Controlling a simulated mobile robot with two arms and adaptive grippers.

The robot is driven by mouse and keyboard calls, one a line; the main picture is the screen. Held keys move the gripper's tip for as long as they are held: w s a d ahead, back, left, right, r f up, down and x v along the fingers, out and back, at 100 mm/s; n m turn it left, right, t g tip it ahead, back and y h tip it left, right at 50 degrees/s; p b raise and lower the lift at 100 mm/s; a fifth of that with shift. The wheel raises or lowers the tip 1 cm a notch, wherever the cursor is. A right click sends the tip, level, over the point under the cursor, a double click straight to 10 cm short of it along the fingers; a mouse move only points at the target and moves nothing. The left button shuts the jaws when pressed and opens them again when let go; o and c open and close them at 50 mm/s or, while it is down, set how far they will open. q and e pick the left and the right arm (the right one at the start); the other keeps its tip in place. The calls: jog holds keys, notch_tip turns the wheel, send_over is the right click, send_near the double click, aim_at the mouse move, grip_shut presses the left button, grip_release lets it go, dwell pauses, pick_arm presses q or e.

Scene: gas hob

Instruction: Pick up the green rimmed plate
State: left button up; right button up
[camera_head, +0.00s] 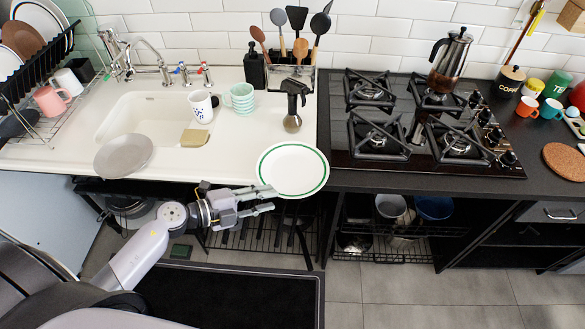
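The green rimmed plate (293,169) is white with a green ring near its edge. It lies on the white sink counter, and its near edge sticks out past the counter's front edge. My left gripper (275,199) is at the plate's near left edge, its fingers pointing right. The fingers are apart, with the upper fingertip overlapping the rim in the picture. I cannot tell whether they touch the plate. My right gripper is not in view.
A grey plate (123,156) lies at the sink's front edge. A glass vessel with a dark handle (292,121) stands behind the green rimmed plate. The gas hob (420,163) is to the right. The floor in front has a dark mat (230,296).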

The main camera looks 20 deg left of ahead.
pick_arm(q)
jog(key=x, duration=0.5)
jog(key=shift+w+f+p, duration=0.1)
jog(key=shift+w+p, duration=0.05)
jog(key=shift+p, duration=0.2)
jog(key=shift+c, duration=0.4)
grip_shut()
